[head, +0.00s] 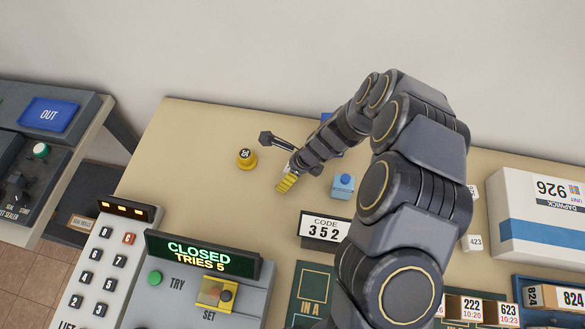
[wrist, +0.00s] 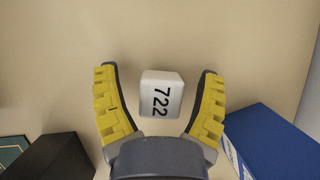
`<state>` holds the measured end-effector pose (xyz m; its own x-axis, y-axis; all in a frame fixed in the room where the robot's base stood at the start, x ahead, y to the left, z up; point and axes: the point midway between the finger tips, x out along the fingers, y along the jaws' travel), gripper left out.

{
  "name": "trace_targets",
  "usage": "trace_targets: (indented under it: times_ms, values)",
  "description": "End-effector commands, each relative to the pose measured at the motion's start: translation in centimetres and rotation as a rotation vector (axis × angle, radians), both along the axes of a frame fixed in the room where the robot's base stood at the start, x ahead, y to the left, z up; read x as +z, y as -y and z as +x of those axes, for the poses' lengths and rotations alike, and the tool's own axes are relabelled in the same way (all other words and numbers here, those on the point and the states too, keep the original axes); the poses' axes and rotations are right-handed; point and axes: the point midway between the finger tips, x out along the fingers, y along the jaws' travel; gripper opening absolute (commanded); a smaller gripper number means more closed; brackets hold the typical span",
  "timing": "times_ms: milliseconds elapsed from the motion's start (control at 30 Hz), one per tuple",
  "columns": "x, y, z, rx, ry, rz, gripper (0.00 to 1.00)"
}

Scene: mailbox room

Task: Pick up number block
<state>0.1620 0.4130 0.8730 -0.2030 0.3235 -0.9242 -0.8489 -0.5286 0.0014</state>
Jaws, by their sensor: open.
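A white number block (wrist: 161,94) with a black 722 on it shows in the wrist view, between the two yellow-padded fingers of my gripper (head: 277,162). A gap shows on each side of it, so neither finger touches it. My gripper is open, its fingers spread wide. In the head view my gripper is over the beige table (head: 200,125), left of my arm. I cannot make out the 722 block there; my gripper or arm may hide it.
A yellow round piece (head: 246,158) stands left of my gripper, and a blue block (head: 343,186) stands right of it. A CODE 352 sign (head: 325,230) and a CLOSED display (head: 203,254) stand nearer. A large white box (head: 545,215) is at the right.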

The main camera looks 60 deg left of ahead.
Motion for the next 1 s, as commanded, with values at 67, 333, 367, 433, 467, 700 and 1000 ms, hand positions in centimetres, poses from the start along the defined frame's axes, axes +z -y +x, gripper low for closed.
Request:
trace_targets:
  times_ms: [67,333,367,433,467,700,1000]
  values:
    - [0.0,0.0,0.0,0.001,0.000,0.000,0.70]
    - [0.1,0.0,0.0,0.000,0.000,0.001,0.10]
    - [0.1,0.0,0.0,0.000,0.000,0.001,0.09]
    - [0.1,0.0,0.0,0.000,0.001,0.000,0.09]
    - [0.1,0.0,0.0,0.000,0.000,0.001,0.09]
    - [0.2,0.0,0.1,0.000,0.000,0.001,0.09]
    - [3.2,-0.1,0.3,-0.001,0.006,0.006,0.09]
